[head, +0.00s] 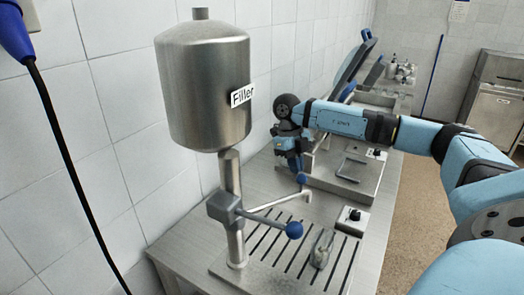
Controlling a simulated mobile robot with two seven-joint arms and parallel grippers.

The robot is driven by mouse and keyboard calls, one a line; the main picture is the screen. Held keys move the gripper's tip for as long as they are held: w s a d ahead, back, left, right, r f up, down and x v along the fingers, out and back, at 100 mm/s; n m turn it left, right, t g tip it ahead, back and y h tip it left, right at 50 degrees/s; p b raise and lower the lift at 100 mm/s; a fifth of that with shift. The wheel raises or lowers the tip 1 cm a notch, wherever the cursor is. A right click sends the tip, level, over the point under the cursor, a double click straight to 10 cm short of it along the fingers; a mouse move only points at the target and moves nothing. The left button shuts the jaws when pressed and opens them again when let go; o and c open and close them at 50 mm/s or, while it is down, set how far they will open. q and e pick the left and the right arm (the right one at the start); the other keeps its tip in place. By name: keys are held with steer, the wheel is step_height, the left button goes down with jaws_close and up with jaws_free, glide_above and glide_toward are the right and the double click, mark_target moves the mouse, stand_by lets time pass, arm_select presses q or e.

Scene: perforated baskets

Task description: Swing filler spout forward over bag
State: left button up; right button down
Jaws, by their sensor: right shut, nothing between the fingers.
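The filler (203,90) is a steel tank with a "Filler" label on a post at the left. A thin metal spout (280,203) reaches from the post toward the back right and ends in a short downturned tip. A lever with a blue ball knob (294,230) points to the right from the same block. A small greyish, see-through bag (321,250) stands on the slotted plate, in front of the spout tip and apart from it. My right gripper (295,166) is shut and empty, above and behind the spout tip; its fingers show small. My left gripper is not in view.
The slotted drain plate (262,280) lies on the steel bench (185,250). A small box with a black knob (353,219) sits right of the plate. Another steel device (350,178) stands behind. A tiled wall is at the left, with a hanging black cable (72,175).

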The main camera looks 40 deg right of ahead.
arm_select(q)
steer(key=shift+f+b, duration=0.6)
arm_select(e)
steer(key=s+a+m+y, duration=0.1)
steer(key=s+a+m, duration=0.3)
steer(key=s, duration=0.5)
steer(key=shift+s+m+t+y, duration=0.15)
steer(key=shift+m+t+y, duration=0.15)
steer(key=shift+m, duration=0.5)
steer(key=shift+s+f, duration=0.1)
steer(key=shift+f, duration=0.05)
